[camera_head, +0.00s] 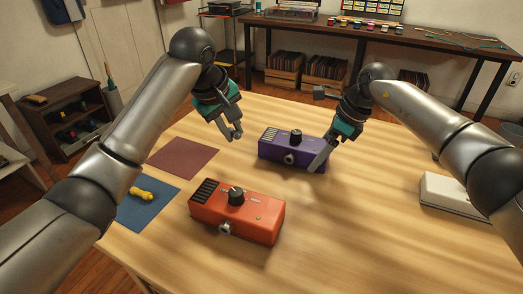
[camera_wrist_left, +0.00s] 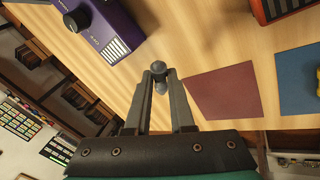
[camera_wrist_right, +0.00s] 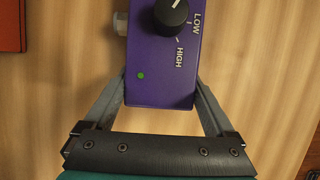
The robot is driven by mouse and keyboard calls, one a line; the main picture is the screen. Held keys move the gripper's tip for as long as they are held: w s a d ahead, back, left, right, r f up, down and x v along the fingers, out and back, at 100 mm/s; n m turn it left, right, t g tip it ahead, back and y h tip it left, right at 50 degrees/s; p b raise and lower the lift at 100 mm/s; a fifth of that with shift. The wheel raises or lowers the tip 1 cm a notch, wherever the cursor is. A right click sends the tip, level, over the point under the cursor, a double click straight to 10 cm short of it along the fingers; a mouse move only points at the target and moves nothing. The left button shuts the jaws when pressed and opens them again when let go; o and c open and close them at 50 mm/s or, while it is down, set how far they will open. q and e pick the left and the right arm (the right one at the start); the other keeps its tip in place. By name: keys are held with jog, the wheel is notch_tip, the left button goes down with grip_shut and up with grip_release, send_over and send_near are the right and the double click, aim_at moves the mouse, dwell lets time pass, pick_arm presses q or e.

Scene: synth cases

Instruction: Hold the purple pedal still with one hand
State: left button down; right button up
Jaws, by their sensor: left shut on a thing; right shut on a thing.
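The purple pedal (camera_head: 285,153) lies on the wooden table, black knob up. My right gripper (camera_head: 322,158) is shut on its right end; in the right wrist view the fingers (camera_wrist_right: 160,98) sit on both sides of the purple pedal (camera_wrist_right: 150,85), beside a green light and the words LOW and HIGH. My left gripper (camera_head: 234,134) is above the table, left of the purple pedal and apart from it. In the left wrist view its fingers (camera_wrist_left: 160,82) are shut on a small grey knob-like piece (camera_wrist_left: 159,72). The purple pedal (camera_wrist_left: 100,25) shows there at upper left.
An orange pedal (camera_head: 240,214) lies nearer on the table. A maroon mat (camera_head: 182,158) and a blue mat (camera_head: 140,212) with a yellow object (camera_head: 141,193) lie at left. A white box (camera_head: 447,193) is at right. The table between the orange pedal and white box is clear.

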pick_arm(q)
jog(key=a+n+t, duration=0.1)
jog(key=a+n, duration=0.2)
jog(key=a, duration=0.1)
jog(key=w+a+n+t, duration=0.1)
jog(key=a+n, duration=0.2)
jog(key=a, duration=0.2)
jog(key=w+a+f+n+t, duration=0.1)
jog(key=a+n, duration=0.3)
jog(key=a, duration=0.1)
jog(key=shift+a+y, duration=0.1)
jog(key=shift+y, duration=0.3)
jog(key=shift+f, duration=2.6)
jog(key=c, duration=0.7)
grip_release()
jog(key=v, duration=1.2)
